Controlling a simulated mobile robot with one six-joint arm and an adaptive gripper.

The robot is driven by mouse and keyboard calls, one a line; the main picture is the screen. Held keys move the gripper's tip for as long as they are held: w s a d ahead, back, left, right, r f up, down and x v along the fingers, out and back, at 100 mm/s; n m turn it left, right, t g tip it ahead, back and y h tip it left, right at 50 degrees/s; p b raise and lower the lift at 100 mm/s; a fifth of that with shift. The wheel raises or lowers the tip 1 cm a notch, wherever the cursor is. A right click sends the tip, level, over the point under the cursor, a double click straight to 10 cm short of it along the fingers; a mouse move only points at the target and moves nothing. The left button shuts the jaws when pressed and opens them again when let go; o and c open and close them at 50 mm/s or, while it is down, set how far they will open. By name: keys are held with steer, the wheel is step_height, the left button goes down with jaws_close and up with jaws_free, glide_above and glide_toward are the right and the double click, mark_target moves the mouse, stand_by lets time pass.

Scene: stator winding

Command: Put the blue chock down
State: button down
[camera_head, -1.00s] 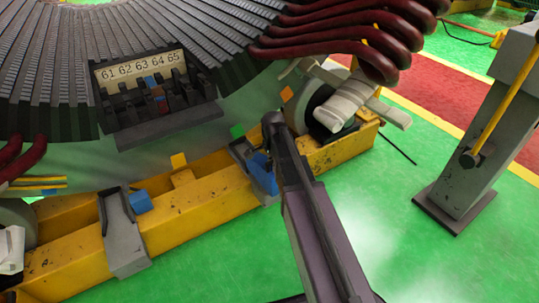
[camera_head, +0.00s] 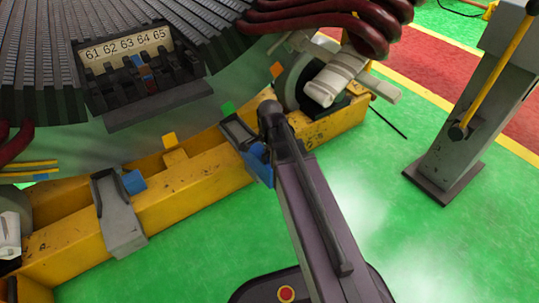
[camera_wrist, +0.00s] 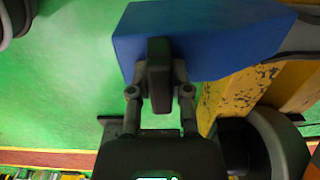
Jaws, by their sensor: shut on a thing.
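The blue chock (camera_head: 259,163) is beside the right grey bracket (camera_head: 238,131) on the yellow beam, just left of my dark arm in the head view. In the wrist view the blue chock (camera_wrist: 205,40) fills the top middle as a large blue block. My gripper (camera_wrist: 160,75) is shut on it, with a dark finger pad against its near face. The chock's far side and underside are hidden. Whether it touches the bracket or beam cannot be told.
The yellow beam (camera_head: 190,205) runs under the large stator. A second blue block (camera_head: 133,181) sits by the left grey bracket (camera_head: 118,220). A roller (camera_head: 297,80) is at the beam's far end. A grey post (camera_head: 465,140) stands at right. Green floor between is clear.

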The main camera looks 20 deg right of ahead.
steer(key=shift+r, duration=0.15)
step_height(320, 180, up, 52)
steer(key=p, duration=5.2)
steer(key=shift+s, duration=0.1)
